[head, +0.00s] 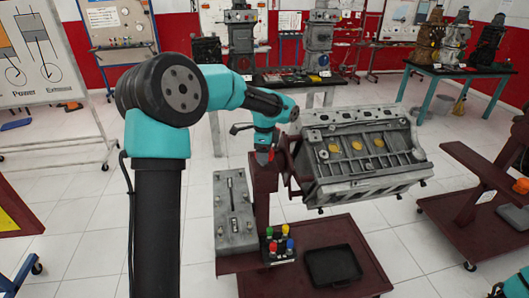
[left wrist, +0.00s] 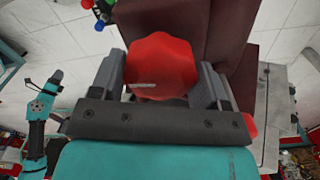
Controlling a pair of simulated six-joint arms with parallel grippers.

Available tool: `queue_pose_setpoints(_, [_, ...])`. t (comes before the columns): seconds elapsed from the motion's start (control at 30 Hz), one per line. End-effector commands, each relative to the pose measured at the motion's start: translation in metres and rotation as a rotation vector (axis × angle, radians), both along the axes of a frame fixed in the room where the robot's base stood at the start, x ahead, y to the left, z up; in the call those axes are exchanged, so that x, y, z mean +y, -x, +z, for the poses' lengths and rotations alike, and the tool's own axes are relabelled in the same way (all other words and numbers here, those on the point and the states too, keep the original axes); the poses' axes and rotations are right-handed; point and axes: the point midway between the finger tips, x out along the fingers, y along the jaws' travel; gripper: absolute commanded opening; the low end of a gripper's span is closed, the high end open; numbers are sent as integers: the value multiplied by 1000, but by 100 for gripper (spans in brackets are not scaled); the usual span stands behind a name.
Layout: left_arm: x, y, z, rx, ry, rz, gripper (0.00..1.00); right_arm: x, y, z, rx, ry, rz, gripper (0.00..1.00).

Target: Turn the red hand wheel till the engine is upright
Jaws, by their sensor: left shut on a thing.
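The red hand wheel (left wrist: 162,65) sits between the two fingers of my left gripper (left wrist: 170,85) in the left wrist view, and the gripper is shut on it. In the head view my left gripper (head: 263,155) is at the maroon engine stand (head: 265,195), left of the engine; little of the wheel shows there. The grey engine block (head: 365,155) is held on the stand, tilted, with a broad face with yellow round parts turned towards me. A teal arm with a dark end, seemingly my right gripper (left wrist: 56,77), shows small at the left of the left wrist view; its jaws are unclear.
Another maroon stand (head: 460,210) is to the right. Tables with engines stand behind. White tiled floor lies open on the left.

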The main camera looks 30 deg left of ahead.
Motion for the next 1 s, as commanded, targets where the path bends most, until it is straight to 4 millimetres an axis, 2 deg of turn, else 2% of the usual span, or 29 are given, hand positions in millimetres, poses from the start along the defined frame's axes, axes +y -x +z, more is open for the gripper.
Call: queue_pose_setpoints(1.0, [0, 0, 1, -1, 0, 965, 45, 0, 0, 0, 0, 0, 0, 43])
